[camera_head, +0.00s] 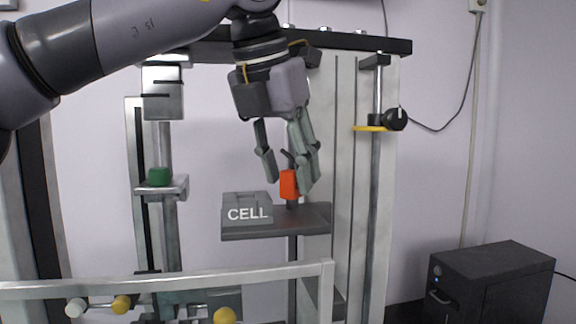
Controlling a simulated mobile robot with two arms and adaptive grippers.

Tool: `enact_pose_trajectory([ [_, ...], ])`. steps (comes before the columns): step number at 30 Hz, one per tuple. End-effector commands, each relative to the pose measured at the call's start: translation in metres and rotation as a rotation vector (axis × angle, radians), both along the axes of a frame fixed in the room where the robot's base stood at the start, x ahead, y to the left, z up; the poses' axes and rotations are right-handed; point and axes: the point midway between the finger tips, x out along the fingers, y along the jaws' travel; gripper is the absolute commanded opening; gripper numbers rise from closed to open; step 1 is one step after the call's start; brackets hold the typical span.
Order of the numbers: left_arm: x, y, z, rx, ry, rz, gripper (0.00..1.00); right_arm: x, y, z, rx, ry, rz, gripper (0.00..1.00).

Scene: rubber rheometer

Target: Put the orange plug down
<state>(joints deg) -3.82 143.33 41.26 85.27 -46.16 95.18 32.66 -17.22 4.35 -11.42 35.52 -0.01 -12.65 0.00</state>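The orange plug (289,185) is a small upright block over the right part of the grey shelf (262,235), beside the box marked CELL. A short dark piece shows just above it. My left gripper (288,184) points down around the plug from above. Its fingers are apart, with a narrow gap between the left fingertip and the plug; the right finger overlaps the plug's right edge. The plug's underside is close to the shelf or a short post there; I cannot tell whether it rests. My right gripper is not in view.
The grey CELL box (247,208) is left of the plug. A green block (159,176) sits on a small ledge. A pale rail (190,282) crosses in front. A vertical frame (345,150) stands right, and a dark cabinet (490,285) is on the floor.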

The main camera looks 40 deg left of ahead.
Motion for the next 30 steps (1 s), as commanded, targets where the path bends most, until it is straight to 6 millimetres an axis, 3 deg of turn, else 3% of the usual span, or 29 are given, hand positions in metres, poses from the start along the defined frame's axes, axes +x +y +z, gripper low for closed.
enact_pose_trajectory([
  [11,-0.002,0.0,0.009,0.002,-0.001,0.002,0.4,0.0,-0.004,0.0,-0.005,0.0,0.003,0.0],
  [19,-0.02,-0.002,0.054,-0.002,-0.002,-0.001,0.4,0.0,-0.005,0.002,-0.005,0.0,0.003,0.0],
  [30,-0.029,-0.003,0.072,0.0,0.002,-0.001,0.4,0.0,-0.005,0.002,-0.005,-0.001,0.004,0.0],
])
